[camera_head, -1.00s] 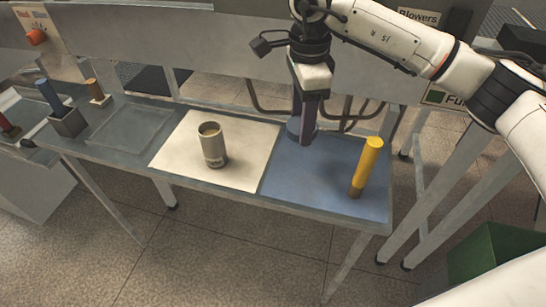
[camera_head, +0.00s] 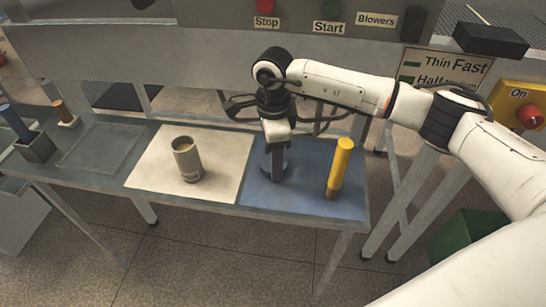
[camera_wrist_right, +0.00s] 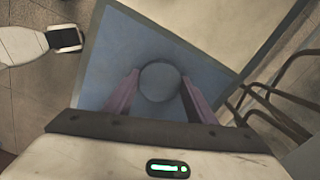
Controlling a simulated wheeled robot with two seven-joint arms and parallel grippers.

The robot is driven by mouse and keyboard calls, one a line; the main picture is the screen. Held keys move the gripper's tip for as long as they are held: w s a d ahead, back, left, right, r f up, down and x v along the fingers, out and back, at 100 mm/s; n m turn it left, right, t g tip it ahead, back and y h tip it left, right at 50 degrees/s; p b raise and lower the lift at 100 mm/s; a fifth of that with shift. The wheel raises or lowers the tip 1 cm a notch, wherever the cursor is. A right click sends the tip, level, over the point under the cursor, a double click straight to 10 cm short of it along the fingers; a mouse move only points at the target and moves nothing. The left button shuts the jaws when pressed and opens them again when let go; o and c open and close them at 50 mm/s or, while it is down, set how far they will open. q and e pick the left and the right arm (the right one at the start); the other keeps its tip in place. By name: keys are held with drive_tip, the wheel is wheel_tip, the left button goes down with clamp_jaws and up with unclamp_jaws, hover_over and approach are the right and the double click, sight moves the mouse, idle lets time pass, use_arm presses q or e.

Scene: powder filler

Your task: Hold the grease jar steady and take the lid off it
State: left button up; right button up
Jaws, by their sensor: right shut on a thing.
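The grease jar (camera_head: 188,163) is a grey-tan cylinder standing upright on the white mat (camera_head: 227,145). Its top looks open and nothing holds it. My right gripper (camera_head: 276,168) points down over the blue mat (camera_head: 305,197), shut on a round blue-grey lid. The lid (camera_wrist_right: 160,82) shows between the two purple fingers in the right wrist view. It is at or just above the blue mat; I cannot tell whether it touches. My left gripper (camera_wrist_right: 66,38) shows only at the top left of the right wrist view, away from the jar; its opening is unclear.
A yellow cylinder (camera_head: 339,168) stands on the blue mat, right of my right gripper. A clear tray (camera_head: 100,150), a grey holder with a blue stick (camera_head: 35,146) and a small brown peg (camera_head: 64,114) are at the left. Bent tubes (camera_wrist_right: 275,105) run behind the table.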

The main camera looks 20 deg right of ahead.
drive_tip(key=shift+f, duration=0.2)
drive_tip(key=o, duration=1.2)
drive_tip(key=shift+r, duration=0.1)
drive_tip(key=shift+r, duration=0.2)
drive_tip(key=shift+r+b, duration=0.3)
drive_tip(key=shift+r, duration=5.65)
